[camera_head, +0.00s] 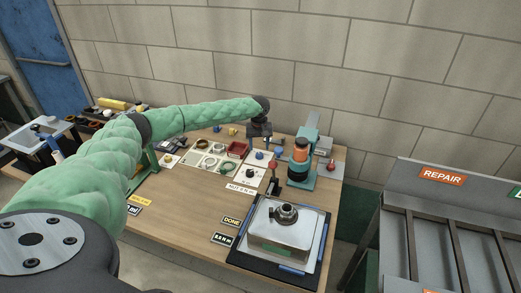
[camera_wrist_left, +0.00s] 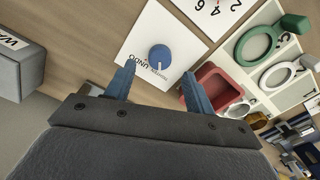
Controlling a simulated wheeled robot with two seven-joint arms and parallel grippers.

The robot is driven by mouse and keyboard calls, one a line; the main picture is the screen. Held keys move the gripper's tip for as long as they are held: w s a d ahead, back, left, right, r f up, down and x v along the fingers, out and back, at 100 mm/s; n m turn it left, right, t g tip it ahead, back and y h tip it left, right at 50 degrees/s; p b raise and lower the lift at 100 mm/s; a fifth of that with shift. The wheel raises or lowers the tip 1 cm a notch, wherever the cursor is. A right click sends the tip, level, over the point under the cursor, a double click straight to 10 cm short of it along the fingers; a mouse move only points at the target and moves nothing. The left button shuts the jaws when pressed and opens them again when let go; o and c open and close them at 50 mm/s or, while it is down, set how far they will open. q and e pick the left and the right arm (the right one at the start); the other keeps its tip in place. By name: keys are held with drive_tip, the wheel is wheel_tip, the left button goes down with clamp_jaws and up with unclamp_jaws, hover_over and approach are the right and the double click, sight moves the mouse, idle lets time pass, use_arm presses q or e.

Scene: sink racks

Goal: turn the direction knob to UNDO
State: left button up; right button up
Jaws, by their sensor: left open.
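The direction knob (camera_wrist_left: 159,57) is a round blue knob on a white plate (camera_wrist_left: 139,37) in the left wrist view. The word UNDO is printed beside it. A small pale mark shows near the knob's lower edge; I cannot tell exactly which label it points at. In the head view the blue knob (camera_head: 259,155) sits toward the back of the wooden table. My left gripper (camera_wrist_left: 160,88) is open and empty, its two blue fingers apart and short of the knob. It also shows in the head view (camera_head: 262,138), above the back of the table. My right gripper is out of view.
A red tray (camera_wrist_left: 212,85) and a pale rack with green and white rings (camera_wrist_left: 258,44) lie beside the plate. A numbered white plate (camera_wrist_left: 212,14) is close by. In the head view a teal stand with an orange part (camera_head: 301,150) rises right of the knob.

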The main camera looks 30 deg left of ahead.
sight(259, 154)
use_arm(q)
wheel_tip(259, 154, down, 3)
drive_tip(key=shift+w+f+p, duration=0.15)
drive_tip(key=shift+p, duration=0.4)
drive_tip(key=shift+f, duration=0.5)
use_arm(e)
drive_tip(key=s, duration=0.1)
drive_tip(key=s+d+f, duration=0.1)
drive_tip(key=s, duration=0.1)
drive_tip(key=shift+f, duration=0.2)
use_arm(q)
drive_tip(key=c, duration=1)
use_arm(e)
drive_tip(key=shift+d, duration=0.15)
